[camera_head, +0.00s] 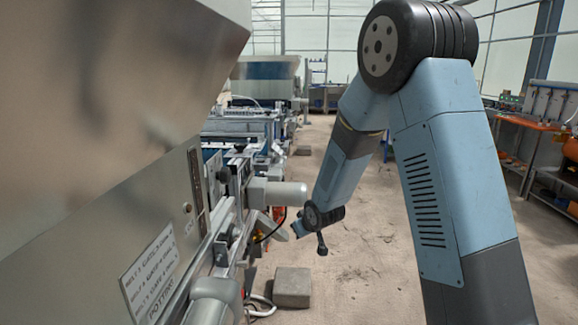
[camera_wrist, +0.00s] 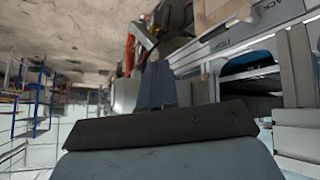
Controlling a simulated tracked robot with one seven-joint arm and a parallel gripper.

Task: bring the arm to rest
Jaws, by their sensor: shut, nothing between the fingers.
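My arm reaches up and over in the right half of the head view and bends down towards the machine's side. The arm's lower end hangs beside the machine over the floor, and the fingers are too small there to make out. In the wrist view my gripper (camera_wrist: 158,80) shows with its dark fingers together and nothing between them. The tray seeder (camera_head: 110,110), with a large metal hopper and a label plate, fills the left of the head view. Parts of a machine frame (camera_wrist: 235,45) lie to the right of my gripper in the wrist view, apparently close.
A grey motor housing (camera_head: 275,194) juts out from the seeder near my arm's end. A concrete block (camera_head: 292,287) lies on the floor below. An orange bench (camera_head: 530,121) with equipment stands at the right. The floor (camera_head: 375,235) between is mostly clear.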

